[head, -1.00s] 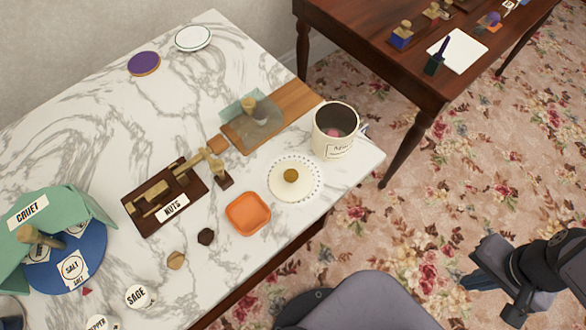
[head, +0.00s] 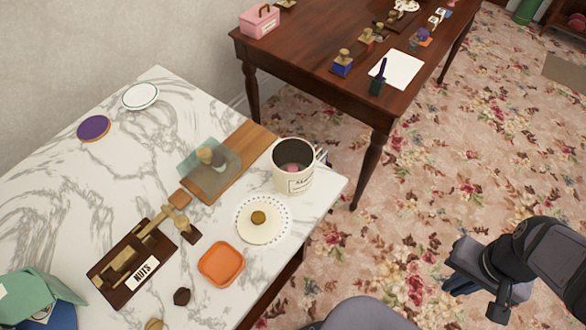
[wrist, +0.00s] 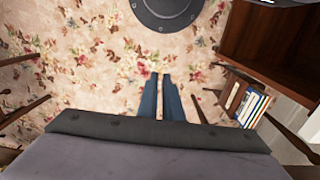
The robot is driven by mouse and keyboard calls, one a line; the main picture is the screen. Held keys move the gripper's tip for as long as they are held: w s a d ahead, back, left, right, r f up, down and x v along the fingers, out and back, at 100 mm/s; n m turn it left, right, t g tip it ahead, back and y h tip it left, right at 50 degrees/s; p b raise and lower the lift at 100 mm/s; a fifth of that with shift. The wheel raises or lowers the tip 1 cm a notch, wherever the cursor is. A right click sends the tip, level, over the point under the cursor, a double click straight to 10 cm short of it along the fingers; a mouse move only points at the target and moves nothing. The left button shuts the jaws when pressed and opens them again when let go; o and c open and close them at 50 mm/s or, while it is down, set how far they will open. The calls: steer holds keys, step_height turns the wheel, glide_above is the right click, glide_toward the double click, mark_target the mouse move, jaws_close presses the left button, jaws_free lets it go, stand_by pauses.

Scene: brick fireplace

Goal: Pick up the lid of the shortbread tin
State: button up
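No tin marked shortbread can be made out. A round cream lid-like disc with a brass knob (head: 258,218) sits on a white doily-edged plate on the marble table; I cannot tell if it belongs to the tin. A pink box with a handle on top (head: 260,22) stands on the far wooden table, its label unreadable. My gripper (head: 458,285) is over the carpet, right of the marble table and apart from everything on it. In the wrist view its two blue fingers (wrist: 161,82) are close together with nothing visible between them.
The marble table (head: 60,160) holds a mug (head: 293,178), an orange dish (head: 221,264), a wooden nuts device (head: 125,265) and a board with a glassy sheet. The wooden table (head: 310,75) bears stamps and white paper (head: 397,69). Carpet between is open.

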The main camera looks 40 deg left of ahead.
steer(key=o, duration=2.1)
steer(key=w+a+r+p, duration=0.1)
steer(key=a+r, duration=0.3)
steer(key=a, duration=0.4)
steer(key=w+a+r+n, duration=0.1)
steer(key=a+r, duration=0.3)
steer(key=a, duration=0.3)
steer(key=w+a+r+p, duration=0.1)
steer(key=a+r, duration=0.3)
steer(key=a, duration=0.4)
steer(key=n+b, duration=0.3)
glide_toward(258, 216)
steer(key=shift+w+d+f, duration=0.25)
steer(key=shift+f, duration=0.4)
steer(key=shift+w+d+f, duration=0.2)
steer(key=shift+w+f, duration=0.05)
steer(key=shift+f, duration=0.35)
steer(key=shift+s+a+n, duration=0.2)
steer(key=shift+s+n, duration=0.1)
steer(key=shift+s, duration=0.1)
steer(key=shift+a+f+b, duration=0.15)
steer(key=shift+f+b, duration=0.1)
steer(key=shift+f, duration=1.6)
steer(key=shift+a+f+b, duration=0.1)
steer(key=shift+f+b, duration=0.1)
steer(key=shift+f, duration=1.65)
